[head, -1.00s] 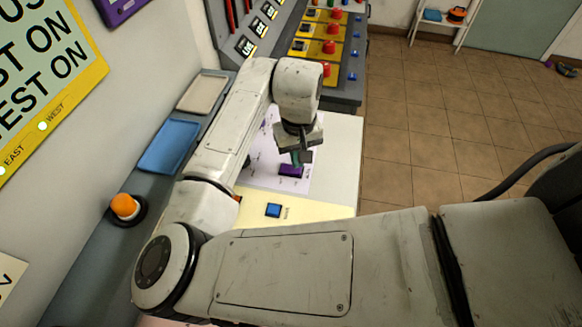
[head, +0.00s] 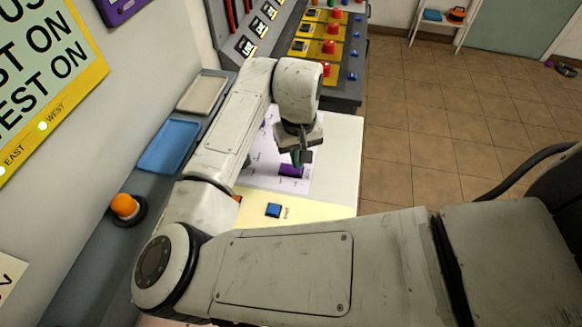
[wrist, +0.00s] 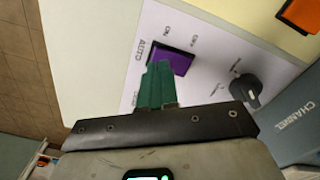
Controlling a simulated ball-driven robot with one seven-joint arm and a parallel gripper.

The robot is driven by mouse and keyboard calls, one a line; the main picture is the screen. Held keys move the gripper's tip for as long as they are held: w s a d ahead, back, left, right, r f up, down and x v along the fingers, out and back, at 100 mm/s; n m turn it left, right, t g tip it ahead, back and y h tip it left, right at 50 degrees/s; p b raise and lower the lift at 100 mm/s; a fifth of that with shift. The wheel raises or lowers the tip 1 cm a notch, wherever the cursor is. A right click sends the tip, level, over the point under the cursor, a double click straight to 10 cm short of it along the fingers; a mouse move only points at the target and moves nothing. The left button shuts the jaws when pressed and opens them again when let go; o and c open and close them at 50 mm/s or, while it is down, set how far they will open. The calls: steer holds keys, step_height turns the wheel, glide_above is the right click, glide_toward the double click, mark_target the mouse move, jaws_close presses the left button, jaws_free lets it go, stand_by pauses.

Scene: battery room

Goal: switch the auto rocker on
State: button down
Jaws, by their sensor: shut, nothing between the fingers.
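The auto rocker is a purple switch (wrist: 177,57) on a white panel, with "AUTO" printed beside it in the wrist view. In the head view the purple rocker (head: 291,171) sits just below my fingertips. My gripper (wrist: 157,70) has its green fingers shut together and empty. In the wrist view the fingertips overlap the rocker's near edge; I cannot tell whether they touch it. My gripper (head: 304,158) also shows in the head view, pointing down at the panel. Part of the rocker is hidden by the fingers, and its tilt is unclear.
A black rotary knob (wrist: 245,90) sits on the same panel. A blue button (head: 273,210) is on the cream panel nearer me. An orange dome (head: 124,206), a blue tray (head: 169,146) and a beige tray (head: 203,92) lie left. Red buttons stand on the console behind.

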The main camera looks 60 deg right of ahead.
steer(key=shift+f+b, duration=0.55)
steer(key=shift+f, duration=0.45)
stand_by(0.6)
steer(key=shift+r, duration=0.15)
step_height(320, 180, up, 7)
steer(key=p, duration=0.7)
stand_by(0.7)
